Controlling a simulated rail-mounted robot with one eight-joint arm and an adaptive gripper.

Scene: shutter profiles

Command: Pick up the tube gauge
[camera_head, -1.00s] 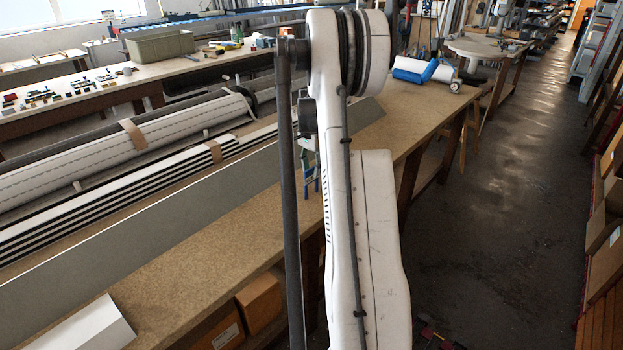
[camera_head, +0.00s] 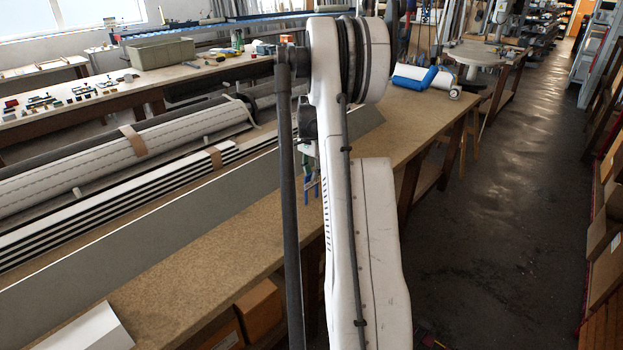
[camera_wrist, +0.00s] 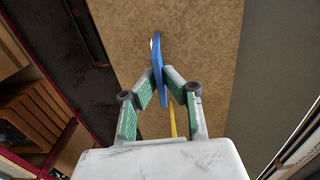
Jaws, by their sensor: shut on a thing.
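In the wrist view, my gripper (camera_wrist: 161,82) is shut on a long, thin blue thing (camera_wrist: 156,52), which I take to be the tube gauge. It runs up between the two green-and-grey fingers and past their tips, over the brown benchtop (camera_wrist: 192,35). A narrow yellow strip (camera_wrist: 172,120) shows below it between the fingers; I cannot tell if it is part of the gauge. In the head view, my arm hides most of the gripper. A small bit of blue (camera_head: 313,190) shows beside the arm.
A long grey profile (camera_head: 140,250) and striped white profiles (camera_head: 110,210) lie along the bench left of my arm. Blue and white rolls (camera_head: 415,78) lie at its far end. Cardboard boxes (camera_head: 258,308) sit below the bench. The aisle floor (camera_head: 490,220) at right is clear.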

